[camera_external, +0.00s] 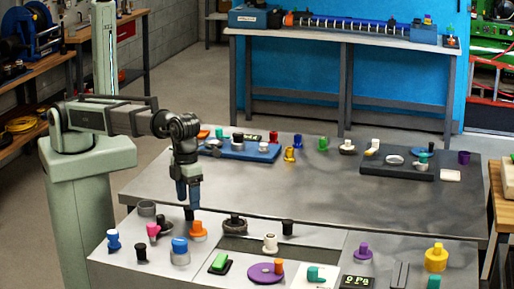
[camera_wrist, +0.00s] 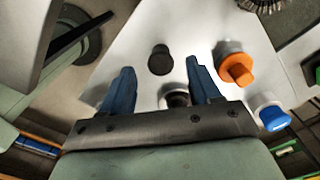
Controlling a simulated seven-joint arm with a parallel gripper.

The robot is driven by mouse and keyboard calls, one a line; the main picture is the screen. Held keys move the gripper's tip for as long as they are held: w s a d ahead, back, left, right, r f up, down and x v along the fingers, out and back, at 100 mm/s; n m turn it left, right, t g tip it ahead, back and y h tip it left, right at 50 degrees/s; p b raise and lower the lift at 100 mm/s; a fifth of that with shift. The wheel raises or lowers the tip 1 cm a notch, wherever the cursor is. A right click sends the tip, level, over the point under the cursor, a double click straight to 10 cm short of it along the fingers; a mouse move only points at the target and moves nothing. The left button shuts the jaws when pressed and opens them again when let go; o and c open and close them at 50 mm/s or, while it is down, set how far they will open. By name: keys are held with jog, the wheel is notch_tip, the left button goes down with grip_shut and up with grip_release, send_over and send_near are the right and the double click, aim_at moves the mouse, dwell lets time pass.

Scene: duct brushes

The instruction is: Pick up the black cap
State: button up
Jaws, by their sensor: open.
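My gripper (camera_wrist: 160,80) is open and empty, fingers pointing down above the front table; it shows in the external view (camera_external: 188,203). A small round black cap (camera_wrist: 160,60) lies ahead of the fingertips, roughly centred between them, in the wrist view. It appears to be the black piece (camera_external: 189,213) just below the gripper in the external view. Other black-topped pieces stand at the front left (camera_external: 141,251) and right of the gripper (camera_external: 288,227), so which one is meant is unclear.
An orange knob (camera_wrist: 236,65) and a blue-capped piece (camera_wrist: 272,115) stand close on the right in the wrist view. A black brush wheel (camera_external: 235,222) stands right of the gripper. Several coloured pieces crowd the front table; the grey table's middle (camera_external: 300,190) is clear.

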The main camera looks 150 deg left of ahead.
jog(key=shift+f, duration=1.85)
jog(key=shift+c, duration=0.3)
jog(key=c, duration=1)
jog(key=shift+r, duration=0.1)
notch_tip(320, 180, up, 10)
jog(key=shift+f, duration=0.1)
